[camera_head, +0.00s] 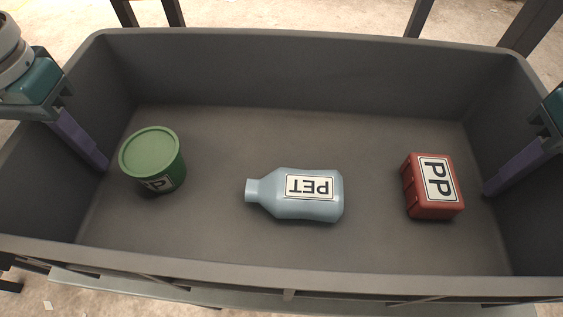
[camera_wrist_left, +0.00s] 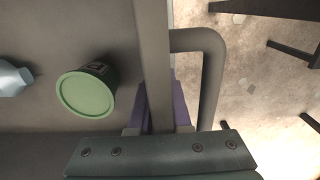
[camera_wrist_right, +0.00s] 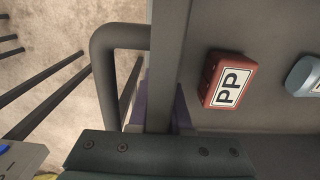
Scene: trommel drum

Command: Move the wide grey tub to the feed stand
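The wide grey tub (camera_head: 290,80) fills most of the head view, its open top facing up. My left gripper (camera_head: 88,148) is at the tub's left end wall, and in the left wrist view (camera_wrist_left: 160,108) its purple fingers sit on both sides of that wall, close against it. My right gripper (camera_head: 508,172) is at the right end wall, and in the right wrist view (camera_wrist_right: 162,108) its fingers straddle that wall in the same way. A bent grey handle shows outside each end wall. The feed stand cannot be made out for certain.
Inside the tub lie a green lidded pot (camera_head: 152,153), a blue bottle (camera_head: 265,192) marked PET and a red box (camera_head: 420,205) marked PP, spaced apart. Dark legs or posts (camera_head: 420,18) stand beyond the tub. Pale concrete floor (camera_head: 300,12) shows around it.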

